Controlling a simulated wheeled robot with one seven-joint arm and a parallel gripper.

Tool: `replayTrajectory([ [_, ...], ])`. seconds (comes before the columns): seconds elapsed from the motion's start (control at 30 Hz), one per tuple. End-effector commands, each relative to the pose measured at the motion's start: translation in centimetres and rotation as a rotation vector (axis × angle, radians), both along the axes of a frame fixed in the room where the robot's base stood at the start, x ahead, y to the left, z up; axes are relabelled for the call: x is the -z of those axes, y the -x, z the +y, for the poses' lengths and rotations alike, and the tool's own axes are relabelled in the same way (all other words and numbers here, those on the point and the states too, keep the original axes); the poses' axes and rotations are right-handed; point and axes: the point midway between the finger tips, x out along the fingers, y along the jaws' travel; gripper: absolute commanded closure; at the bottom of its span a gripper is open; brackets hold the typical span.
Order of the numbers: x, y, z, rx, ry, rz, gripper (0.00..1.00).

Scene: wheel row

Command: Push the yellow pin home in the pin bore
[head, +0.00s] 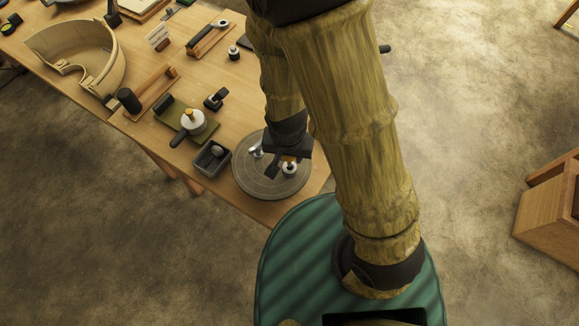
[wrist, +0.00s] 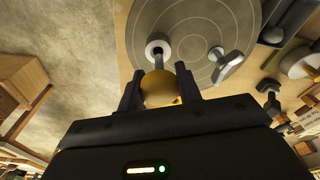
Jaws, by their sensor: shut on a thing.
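My gripper (head: 281,163) is over the right side of a round grey disc (head: 245,185) at the near end of the bench. In the wrist view my gripper (wrist: 159,92) is shut on the rounded yellow head of the yellow pin (wrist: 160,87). A bit of yellow (head: 290,158) shows at the jaws in the head view. The pin's grey shank points at a white round collar (wrist: 152,42) on the disc, seemingly the pin bore. The collar (head: 290,169) shows just below the jaws. The head stands apart from the collar; how deep the shank sits is unclear.
A metal fitting (wrist: 228,66) stands on the disc beside the collar. A small dark bin (head: 200,164) holds a grey ball. A curved wooden piece (head: 100,75) lies farther left.

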Motion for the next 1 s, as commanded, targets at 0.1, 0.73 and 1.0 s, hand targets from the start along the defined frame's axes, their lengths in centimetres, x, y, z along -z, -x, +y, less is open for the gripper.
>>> replayTrajectory([
  [0.1, -0.4, 0.0, 0.0, 0.0, 0.0, 0.0, 1.0],
  [0.73, -3.5, 0.0, 0.0, 0.001, 0.0, 0.0, 1.0],
  [1.0, -4.8, 0.0, 0.0, 0.001, 0.0, 0.0, 1.0],
])
